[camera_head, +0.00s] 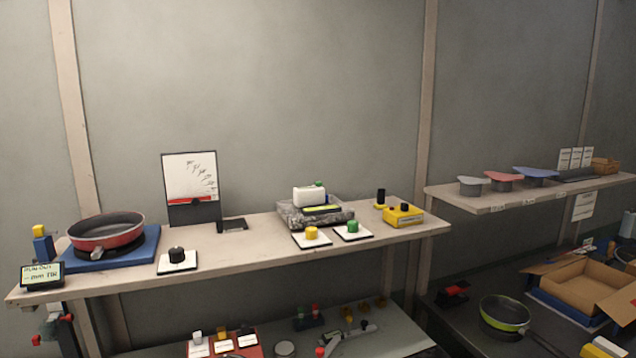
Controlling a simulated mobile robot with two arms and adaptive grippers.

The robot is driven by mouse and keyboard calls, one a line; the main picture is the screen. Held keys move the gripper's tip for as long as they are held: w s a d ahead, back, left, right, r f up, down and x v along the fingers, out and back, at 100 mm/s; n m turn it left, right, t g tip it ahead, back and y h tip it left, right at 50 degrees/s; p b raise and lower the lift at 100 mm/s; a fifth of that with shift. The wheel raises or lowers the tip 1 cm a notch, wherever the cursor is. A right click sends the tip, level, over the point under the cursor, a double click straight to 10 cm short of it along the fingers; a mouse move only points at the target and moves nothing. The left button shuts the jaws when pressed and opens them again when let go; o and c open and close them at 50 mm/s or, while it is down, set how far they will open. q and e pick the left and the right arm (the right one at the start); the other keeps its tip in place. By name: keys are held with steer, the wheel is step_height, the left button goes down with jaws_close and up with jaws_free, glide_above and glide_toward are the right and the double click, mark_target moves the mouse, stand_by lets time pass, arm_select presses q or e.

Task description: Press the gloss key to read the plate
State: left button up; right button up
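Several button-like keys stand on the upper shelf: a black one (177,254) on a white base, a yellow one (311,233), a green one (352,227), and a small yellow box (403,216) with a black knob on top. Their labels are too small to read, so I cannot tell which is the gloss key. A white block-shaped device with a yellow-green display (321,208) sits on a grey speckled slab (291,214); I cannot tell whether this slab is the plate. Neither of my grippers shows.
A red pan (106,234) rests on a blue base at the left, beside a small display (42,274). A chart (190,177) stands behind. A green pan (504,315) and an open carton (580,286) are lower right.

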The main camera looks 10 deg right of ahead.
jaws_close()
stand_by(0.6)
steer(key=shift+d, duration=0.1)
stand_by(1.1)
